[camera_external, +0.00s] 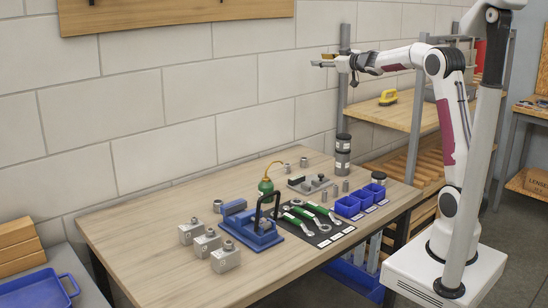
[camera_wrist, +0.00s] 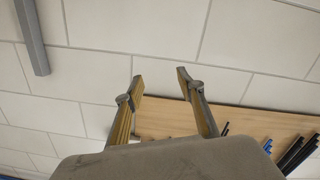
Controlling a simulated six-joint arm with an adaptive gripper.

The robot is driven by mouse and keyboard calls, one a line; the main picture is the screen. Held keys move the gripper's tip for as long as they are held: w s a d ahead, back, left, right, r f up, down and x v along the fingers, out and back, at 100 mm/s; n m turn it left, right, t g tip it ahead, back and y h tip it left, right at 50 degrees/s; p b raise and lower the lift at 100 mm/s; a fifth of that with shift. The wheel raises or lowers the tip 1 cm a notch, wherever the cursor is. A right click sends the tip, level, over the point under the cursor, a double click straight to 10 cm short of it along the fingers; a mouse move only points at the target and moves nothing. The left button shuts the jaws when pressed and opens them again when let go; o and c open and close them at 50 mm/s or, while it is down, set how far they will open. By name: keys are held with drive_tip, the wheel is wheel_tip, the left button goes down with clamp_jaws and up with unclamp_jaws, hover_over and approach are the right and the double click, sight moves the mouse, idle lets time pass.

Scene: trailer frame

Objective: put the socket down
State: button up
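My gripper (camera_external: 326,60) is raised high above the back of the workbench, near the block wall, pointing left. In the wrist view my gripper (camera_wrist: 158,84) has its two fingers spread apart with only the wall and a wooden board behind them. No socket is between the fingers. Several small grey cylinders that could be sockets stand on the workbench (camera_external: 150,240): one near the back (camera_external: 303,162), one toward the right (camera_external: 345,185), and one at the left (camera_external: 217,206). I cannot tell which is the task's socket.
A blue vise-like fixture (camera_external: 250,233), grey blocks (camera_external: 225,258), a green oil can (camera_external: 265,187), a mat with green-handled wrenches (camera_external: 300,220) and blue bins (camera_external: 347,206) crowd the bench. Its left part is clear. A shelf (camera_external: 395,113) stands right; a wall board (camera_external: 170,14) hangs above.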

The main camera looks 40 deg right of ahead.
drive_tip(key=s+a+f+m+g+h, duration=0.2)
drive_tip(key=s, duration=0.8)
drive_tip(key=s+a+f+m+g+h, duration=0.1)
drive_tip(key=s+a+f+m+g, duration=0.1)
drive_tip(key=s, duration=0.7)
drive_tip(key=s+a+f+g+y, duration=0.1)
drive_tip(key=s+a+f, duration=0.3)
drive_tip(key=s, duration=0.6)
drive_tip(key=s+a+f+g+y, duration=0.1)
drive_tip(key=s+a+f+g, duration=0.3)
drive_tip(key=s+f, duration=0.4)
drive_tip(key=s+a+f+g+y, duration=0.1)
drive_tip(key=s+a+f, duration=0.4)
drive_tip(key=s, duration=0.8)
wheel_tip(320, 180, down, 2)
drive_tip(key=shift+f+n+g+y, duration=0.1)
drive_tip(key=shift+n+g+y, duration=0.2)
drive_tip(key=shift+g, duration=0.4)
drive_tip(key=shift+o, duration=1)
drive_tip(key=shift+w, duration=0.1)
